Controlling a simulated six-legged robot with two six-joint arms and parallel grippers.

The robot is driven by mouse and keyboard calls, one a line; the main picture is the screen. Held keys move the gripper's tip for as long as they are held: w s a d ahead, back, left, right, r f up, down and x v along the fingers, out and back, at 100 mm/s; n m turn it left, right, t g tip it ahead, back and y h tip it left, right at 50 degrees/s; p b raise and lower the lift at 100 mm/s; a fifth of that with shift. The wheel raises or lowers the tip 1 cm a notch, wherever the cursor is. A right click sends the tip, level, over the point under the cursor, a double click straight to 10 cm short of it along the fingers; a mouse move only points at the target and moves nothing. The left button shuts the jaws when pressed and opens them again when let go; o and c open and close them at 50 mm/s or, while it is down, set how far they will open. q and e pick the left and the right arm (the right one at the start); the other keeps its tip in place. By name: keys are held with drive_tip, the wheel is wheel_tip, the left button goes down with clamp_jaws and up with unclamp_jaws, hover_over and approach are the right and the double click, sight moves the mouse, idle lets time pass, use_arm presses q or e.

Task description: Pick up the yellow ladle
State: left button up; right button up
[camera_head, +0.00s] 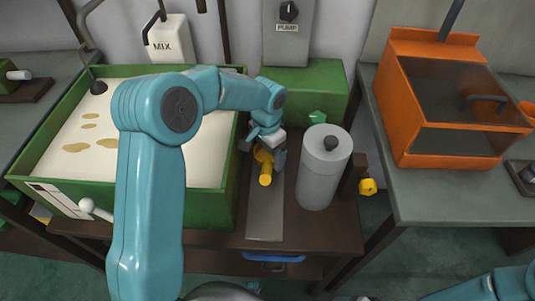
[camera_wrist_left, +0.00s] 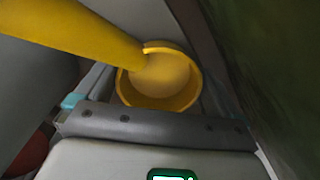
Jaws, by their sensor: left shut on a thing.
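The yellow ladle (camera_head: 265,178) is at my left gripper (camera_head: 263,152), above the grey strip between the green tank and the grey cylinder. The gripper is shut on it, and its fingers hide part of it. In the left wrist view the yellow ladle (camera_wrist_left: 158,78) shows as a round cup with a thick handle running to the upper left. A dark gripper pad lies just below the cup. I cannot tell whether the ladle touches the surface under it. My right gripper is out of the picture.
A green tank (camera_head: 212,207) of pale liquid stands left of the gripper. A grey lidded cylinder (camera_head: 320,178) stands close on the right. A green block (camera_head: 310,90) is behind. An orange clear-fronted box (camera_head: 392,115) sits on the right-hand table.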

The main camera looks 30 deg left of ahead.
use_arm(q)
wheel_tip(320, 180, up, 20)
drive_tip(key=p, duration=0.3)
drive_tip(key=shift+f, duration=0.2)
drive_tip(key=shift+o, duration=0.9)
drive_tip(key=shift+s, duration=0.1)
idle(0.3)
